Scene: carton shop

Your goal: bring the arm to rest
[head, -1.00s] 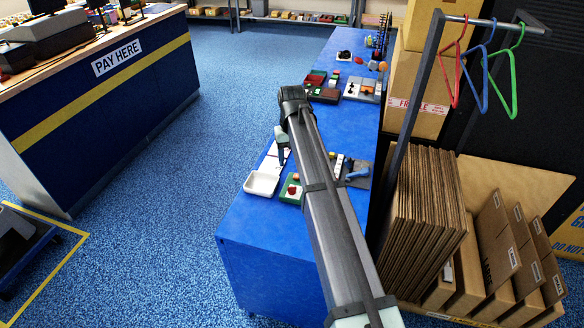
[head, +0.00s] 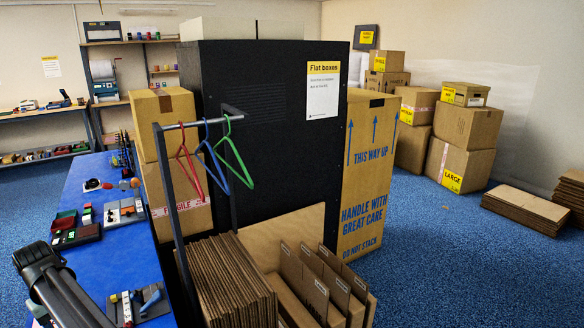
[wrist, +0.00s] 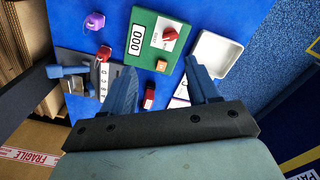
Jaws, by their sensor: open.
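My gripper (wrist: 160,66) shows in the wrist view with its two blue fingers spread apart and nothing between them. It hangs over the blue table (wrist: 66,20). A green device (wrist: 141,19) with a red knob and a panel reading 000 lies beyond the fingertips. In the head view my arm comes in at the lower left, over the near part of the blue table (head: 84,178). The gripper's fingers cannot be made out there.
A hanger rack (head: 176,225), flat cartons (head: 232,285) and a black partition (head: 270,125) stand right of the table.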

